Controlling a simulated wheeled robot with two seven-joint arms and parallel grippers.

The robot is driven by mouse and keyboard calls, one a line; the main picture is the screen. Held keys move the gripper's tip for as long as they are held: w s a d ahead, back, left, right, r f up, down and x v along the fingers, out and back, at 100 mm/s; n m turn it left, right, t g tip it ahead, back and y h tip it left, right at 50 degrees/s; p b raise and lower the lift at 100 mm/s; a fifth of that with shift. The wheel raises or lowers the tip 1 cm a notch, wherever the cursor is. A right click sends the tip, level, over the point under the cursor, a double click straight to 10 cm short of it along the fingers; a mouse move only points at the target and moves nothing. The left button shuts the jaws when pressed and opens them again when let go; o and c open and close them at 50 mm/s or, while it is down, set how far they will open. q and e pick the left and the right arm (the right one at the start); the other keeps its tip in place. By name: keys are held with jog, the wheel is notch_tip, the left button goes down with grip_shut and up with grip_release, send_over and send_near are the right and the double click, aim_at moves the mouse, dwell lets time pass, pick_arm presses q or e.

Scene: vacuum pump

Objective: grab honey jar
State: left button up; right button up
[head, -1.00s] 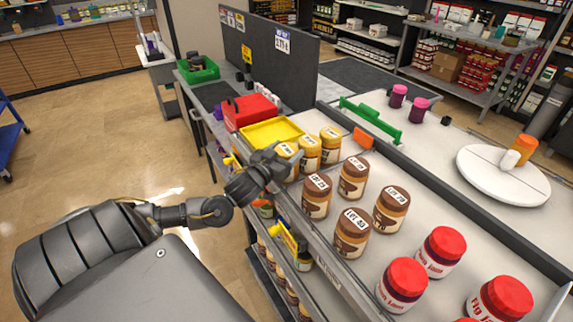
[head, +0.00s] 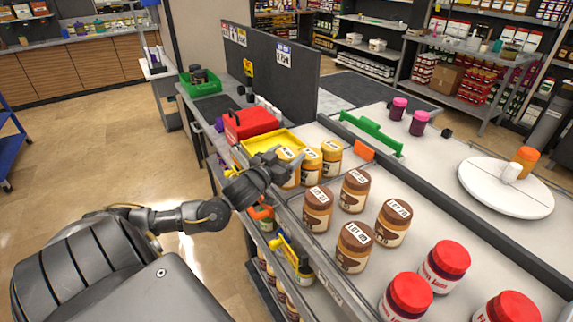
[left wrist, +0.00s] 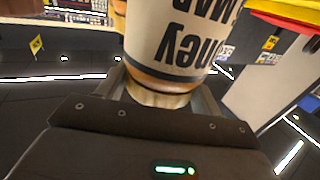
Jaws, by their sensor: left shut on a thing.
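Three honey jars with yellow lids stand at the far left end of the white shelf. My left gripper (head: 288,160) reaches in from the left and is shut on the leftmost honey jar (head: 290,178), partly hiding it in the head view. In the left wrist view the held honey jar (left wrist: 180,45) sits between the jaws, its label reading upside down. The second honey jar (head: 311,168) and the third honey jar (head: 331,158) stand just to its right. My right gripper is not in view.
Several brown-lidded jars (head: 355,191) and red-lidded jam jars (head: 446,266) stand nearer on the shelf. A yellow tray (head: 272,141) and red box (head: 250,123) lie behind the honey jars. A dark divider (head: 390,172) runs along the shelf's right side.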

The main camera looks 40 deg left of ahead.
pick_arm(q)
notch_tip(320, 180, up, 15)
jog(key=shift+p, duration=0.4)
